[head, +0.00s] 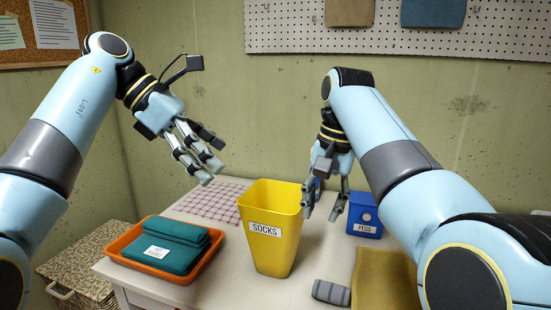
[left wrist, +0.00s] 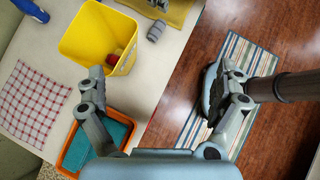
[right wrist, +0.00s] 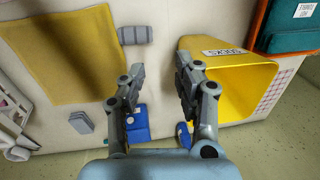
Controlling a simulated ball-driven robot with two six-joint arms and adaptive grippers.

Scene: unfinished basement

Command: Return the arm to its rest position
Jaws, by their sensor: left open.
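My left gripper (head: 212,162) is open and empty in the air above the table, up and left of the yellow socks bin (head: 268,255). In the left wrist view its fingers (left wrist: 163,72) are spread wide with nothing between them. My right gripper (head: 321,212) hangs pointing down beside the bin's right rim. In the right wrist view its fingers (right wrist: 160,68) stand apart with no object between them. The yellow bin is upright, and something red (left wrist: 113,60) shows inside it in the left wrist view.
An orange tray (head: 200,262) with folded teal cloths (head: 168,246) stands left of the bin. A blue pegs box (head: 365,222), a grey roll (head: 331,292) and a mustard cloth (head: 385,285) lie to the right. A checkered cloth (head: 213,202) lies behind. A pegboard (head: 400,38) hangs on the wall.

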